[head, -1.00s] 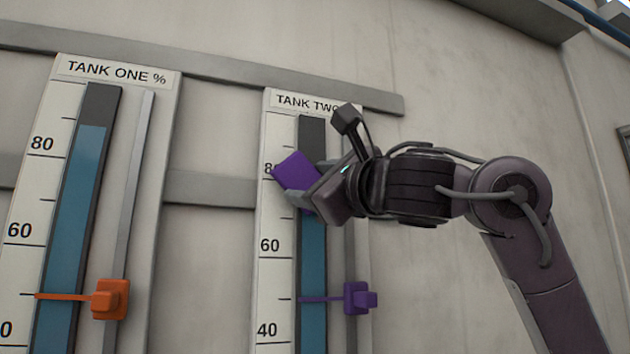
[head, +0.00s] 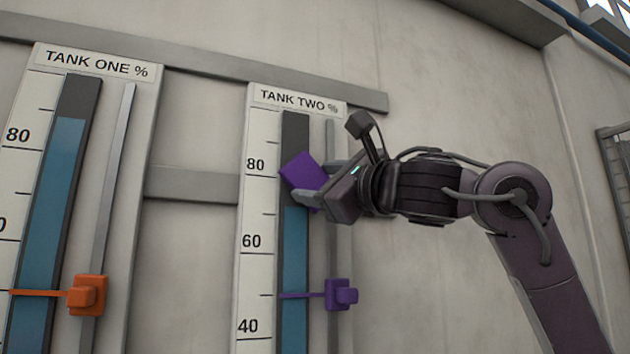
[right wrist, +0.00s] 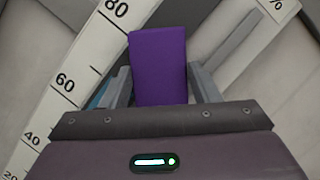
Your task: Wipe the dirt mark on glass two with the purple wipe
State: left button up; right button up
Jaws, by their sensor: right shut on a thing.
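The purple wipe (head: 303,173) is a flat block, tilted, in front of the upper part of glass two. It also shows in the right wrist view (right wrist: 158,62). My right gripper (head: 318,187) is shut on the wipe, with a finger on each side of it. Glass two (head: 295,255) is the tall gauge tube on the tank two board, blue below and dark above. I see no dirt mark; the wipe and gripper cover part of the glass. I cannot tell whether the wipe touches the glass. My left gripper is not in view.
The tank two board (head: 258,215) has a slide rail with a purple pointer (head: 341,294) below my gripper. The tank one board (head: 20,165) with an orange pointer (head: 87,295) stands at the left. The wall to the right of my arm is mostly bare.

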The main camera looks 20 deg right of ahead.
aim_at(289, 179)
jog(key=shift+a, duration=2.15)
jog(key=shift+s, duration=0.1)
jog(key=shift+s+b, duration=0.35)
jog(key=shift+s, duration=0.55)
jog(key=shift+s+d, duration=0.15)
jog(key=shift+s, duration=1.75)
jog(key=s, duration=0.3)
